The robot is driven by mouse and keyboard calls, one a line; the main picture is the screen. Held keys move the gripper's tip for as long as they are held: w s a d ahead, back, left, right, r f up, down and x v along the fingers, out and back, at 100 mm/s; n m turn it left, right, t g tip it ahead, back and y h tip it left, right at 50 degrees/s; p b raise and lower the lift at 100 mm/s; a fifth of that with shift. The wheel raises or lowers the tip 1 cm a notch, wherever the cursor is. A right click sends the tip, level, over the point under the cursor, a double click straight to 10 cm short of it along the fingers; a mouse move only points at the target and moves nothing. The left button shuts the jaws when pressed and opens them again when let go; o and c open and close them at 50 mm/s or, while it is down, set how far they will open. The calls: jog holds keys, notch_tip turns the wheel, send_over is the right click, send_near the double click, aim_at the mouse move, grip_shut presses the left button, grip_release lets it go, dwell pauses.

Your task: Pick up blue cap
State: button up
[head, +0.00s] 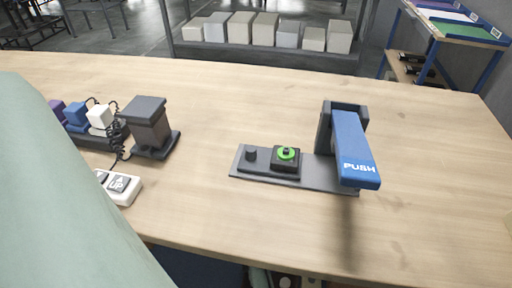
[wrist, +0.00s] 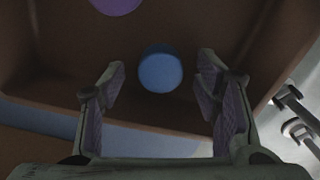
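The blue cap (wrist: 160,71) is a small round blue piece in the wrist view. It lies inside a brown open box (wrist: 215,25). My gripper (wrist: 162,64) is open and empty, with one finger to the left of the cap and one to the right. There is a visible gap on both sides, and I see no contact. How far the fingertips are above the cap is hard to tell. In the head view, neither the cap nor my gripper shows.
A purple round piece (wrist: 117,3) is partly cut off in the wrist view. The box wall (wrist: 130,108) lies close below the cap. The wooden table (head: 240,80) holds a blue PUSH lever (head: 352,150), a green-ringed button (head: 287,154) and a dark post (head: 147,122).

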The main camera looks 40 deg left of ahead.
jog(key=c, duration=1)
notch_tip(320, 180, up, 12)
jog(key=shift+f+p, duration=0.1)
jog(key=shift+p, duration=1.05)
